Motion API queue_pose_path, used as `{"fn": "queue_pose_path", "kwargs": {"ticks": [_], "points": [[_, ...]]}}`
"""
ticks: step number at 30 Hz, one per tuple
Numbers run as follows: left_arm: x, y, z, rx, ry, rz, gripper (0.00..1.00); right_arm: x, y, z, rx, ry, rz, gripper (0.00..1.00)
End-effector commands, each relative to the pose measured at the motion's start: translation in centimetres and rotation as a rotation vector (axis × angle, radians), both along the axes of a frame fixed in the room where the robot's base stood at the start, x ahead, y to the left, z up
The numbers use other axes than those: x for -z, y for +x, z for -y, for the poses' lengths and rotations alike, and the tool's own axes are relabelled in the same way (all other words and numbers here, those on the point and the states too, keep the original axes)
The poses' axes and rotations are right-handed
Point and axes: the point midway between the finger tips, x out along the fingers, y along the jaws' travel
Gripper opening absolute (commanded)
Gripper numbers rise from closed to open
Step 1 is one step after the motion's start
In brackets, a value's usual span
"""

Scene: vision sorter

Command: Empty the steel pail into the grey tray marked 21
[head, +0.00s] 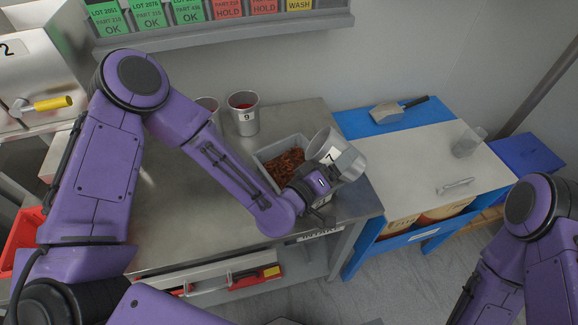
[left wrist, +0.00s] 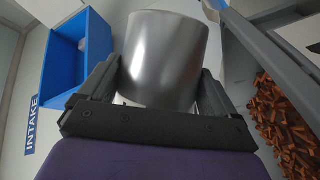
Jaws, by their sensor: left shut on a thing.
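The steel pail (head: 347,160), with a 7 on its label, is tilted in my left gripper (head: 325,182), its mouth toward the upper left. My left gripper is shut on it; the pail also fills the middle of the left wrist view (left wrist: 165,50) between the two fingers (left wrist: 155,95). The grey tray (head: 264,154) stands on the steel bench just left of and below the pail. Rust-brown pieces (head: 282,168) lie in it. No number on the tray is readable. What is inside the pail is hidden. My right gripper is out of view.
A pail marked 9 (head: 243,118) with red contents and another pail (head: 208,104) stand behind on the bench (head: 185,160). To the right, a table holds a scoop (head: 388,112), a clear beaker (head: 467,143) and a small metal item (head: 455,186).

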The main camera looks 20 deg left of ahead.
Motion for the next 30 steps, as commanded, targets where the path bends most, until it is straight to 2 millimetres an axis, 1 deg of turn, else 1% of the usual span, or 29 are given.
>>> {"fn": "queue_pose_path", "kwargs": {"ticks": [20,30], "points": [[0.3,0.0,-0.1,-0.001,-0.093,0.004,0.40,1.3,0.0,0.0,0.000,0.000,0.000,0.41],[-0.1,0.0,-0.1,0.001,-0.139,0.005,0.40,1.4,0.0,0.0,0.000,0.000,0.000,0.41]]}}
